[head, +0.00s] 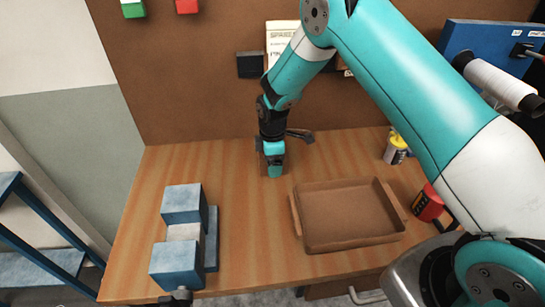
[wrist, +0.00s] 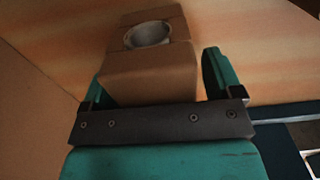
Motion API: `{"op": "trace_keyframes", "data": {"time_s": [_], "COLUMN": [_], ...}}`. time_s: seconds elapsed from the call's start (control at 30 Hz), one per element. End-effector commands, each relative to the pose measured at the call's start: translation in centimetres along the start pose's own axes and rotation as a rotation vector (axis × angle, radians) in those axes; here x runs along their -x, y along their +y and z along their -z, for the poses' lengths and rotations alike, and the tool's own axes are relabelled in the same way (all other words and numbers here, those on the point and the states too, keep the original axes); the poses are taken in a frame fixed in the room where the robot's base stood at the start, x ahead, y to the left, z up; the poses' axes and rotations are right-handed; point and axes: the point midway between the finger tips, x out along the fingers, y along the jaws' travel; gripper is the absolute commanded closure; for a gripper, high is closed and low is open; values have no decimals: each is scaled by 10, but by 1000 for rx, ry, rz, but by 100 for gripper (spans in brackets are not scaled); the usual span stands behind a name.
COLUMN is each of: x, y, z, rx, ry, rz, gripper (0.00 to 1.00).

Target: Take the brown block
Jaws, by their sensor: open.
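My gripper (head: 273,162) is pointed down at the back of the wooden table in the head view. In the wrist view its teal fingers (wrist: 158,70) are apart, one on each side of a brown block (wrist: 150,80). The block has a round grey insert (wrist: 148,34) toward its far end. A gap shows between the block and the right finger; I cannot tell whether the left finger touches it. In the head view the block is mostly hidden by my gripper.
A brown tray (head: 349,243) sits empty on the wooden table (head: 245,215), right of my gripper. A red can (head: 428,204) and a yellow-topped can (head: 396,151) stand at right. A blue-grey blocky fixture (head: 212,240) is at left. A brown board (head: 190,90) rises behind.

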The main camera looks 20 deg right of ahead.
Motion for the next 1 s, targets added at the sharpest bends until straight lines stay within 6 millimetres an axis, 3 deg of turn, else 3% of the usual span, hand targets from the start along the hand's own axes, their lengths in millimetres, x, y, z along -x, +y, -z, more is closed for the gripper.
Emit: {"op": "trace_keyframes", "data": {"time_s": [0.17,0.27,0.47,0.5,0.83,1.0], "x": [-1,-1,0,0,5,25], "y": [0,0,0,0,1,1], "z": [0,0,0,0,0,0], "rx": [0,0,0,0,0,0], "ry": [0,0,0,1,1,2], "rz": [-1,0,0,-2,-2,-5], "gripper": [15,33,79,83,83,83]}}
